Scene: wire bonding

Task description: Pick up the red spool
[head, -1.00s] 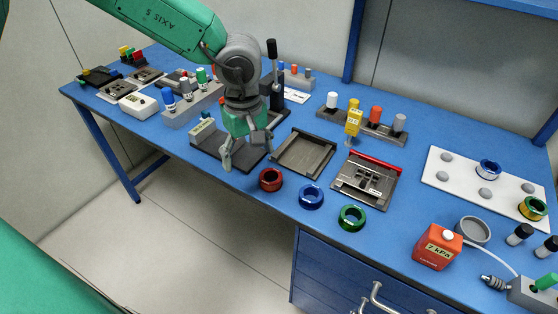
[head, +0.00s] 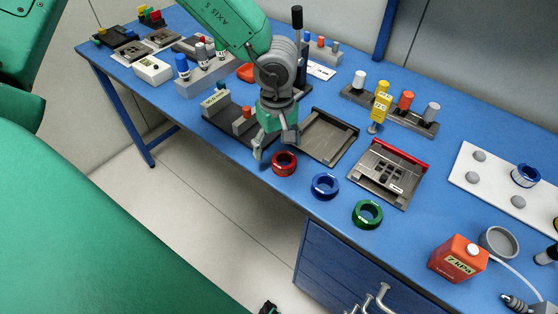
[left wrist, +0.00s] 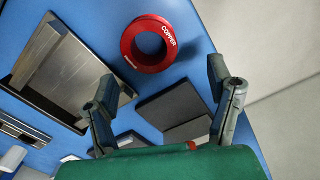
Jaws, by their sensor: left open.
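The red spool (head: 283,173) is a ring lying flat near the front edge of the blue table. In the left wrist view the red spool (left wrist: 181,38) shows "COPPER" lettering, beyond the fingertips and toward the top. My left gripper (head: 275,149) points down, just left of and above the spool. Its fingers are apart and empty; the left wrist view shows the open gripper (left wrist: 160,88) with clear space between the fingertips. No contact with the spool is visible. A small dark part at the head view's bottom edge may be my right gripper (head: 268,308); its jaws cannot be made out.
A blue spool (head: 325,195) and a green spool (head: 367,222) lie to the right along the front edge. A grey tray (head: 352,131) and a red-edged fixture (head: 405,200) stand behind them. A dark fixture (head: 215,127) sits left of the gripper. A yellow-tagged post (head: 381,103) stands farther back.

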